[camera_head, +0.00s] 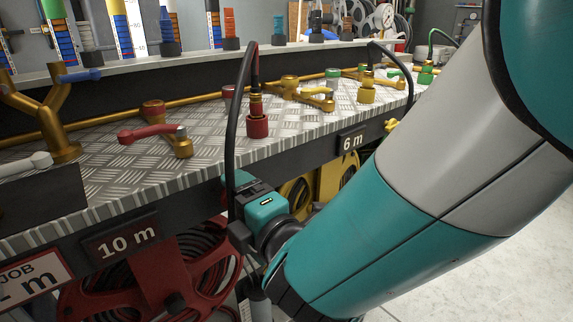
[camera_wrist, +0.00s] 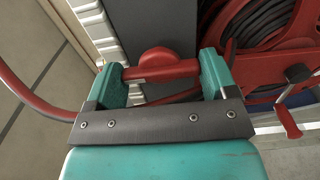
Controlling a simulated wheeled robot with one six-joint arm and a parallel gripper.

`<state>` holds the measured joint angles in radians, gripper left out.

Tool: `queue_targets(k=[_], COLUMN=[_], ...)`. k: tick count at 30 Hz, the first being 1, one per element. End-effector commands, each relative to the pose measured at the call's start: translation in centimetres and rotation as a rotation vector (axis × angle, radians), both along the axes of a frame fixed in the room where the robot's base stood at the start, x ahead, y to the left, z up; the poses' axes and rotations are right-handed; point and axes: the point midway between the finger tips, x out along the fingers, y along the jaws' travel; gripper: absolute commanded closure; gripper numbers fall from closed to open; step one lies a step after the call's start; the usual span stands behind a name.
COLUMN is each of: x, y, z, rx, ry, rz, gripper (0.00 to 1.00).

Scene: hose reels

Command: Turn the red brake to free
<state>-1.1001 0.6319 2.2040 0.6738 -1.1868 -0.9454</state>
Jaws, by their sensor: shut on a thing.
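The red brake (camera_wrist: 160,70) shows in the wrist view as a short red bar with a round red hub (camera_wrist: 155,56) behind it, beside a dark upright post. My gripper (camera_wrist: 163,79) has its two teal fingers at either end of this bar, shut on it. In the head view my wrist is low in front of the bench, right of the red hose reel (camera_head: 172,277). The fingertips and the brake are hidden there. The red reel also shows at the right in the wrist view (camera_wrist: 240,28), with dark hose wound on it.
A red crank handle (camera_wrist: 287,112) stands out from the reel, right of my gripper. A red hose (camera_wrist: 32,96) curves past on the left. The bench (camera_head: 105,185) above carries valves and "10 m" (camera_head: 121,238) and "6 m" (camera_head: 351,141) signs. A yellow reel (camera_head: 328,183) is further right.

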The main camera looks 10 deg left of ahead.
Motion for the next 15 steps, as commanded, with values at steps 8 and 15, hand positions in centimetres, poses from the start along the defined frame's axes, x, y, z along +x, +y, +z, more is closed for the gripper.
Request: queue_targets(k=[8,15], x=[0.02,0.02], y=[-0.01,-0.01], z=[0.01,0.00], rx=[-0.004,-0.003], ry=[-0.006,-0.005], rz=[0.000,0.000], gripper=[0.45,0.00])
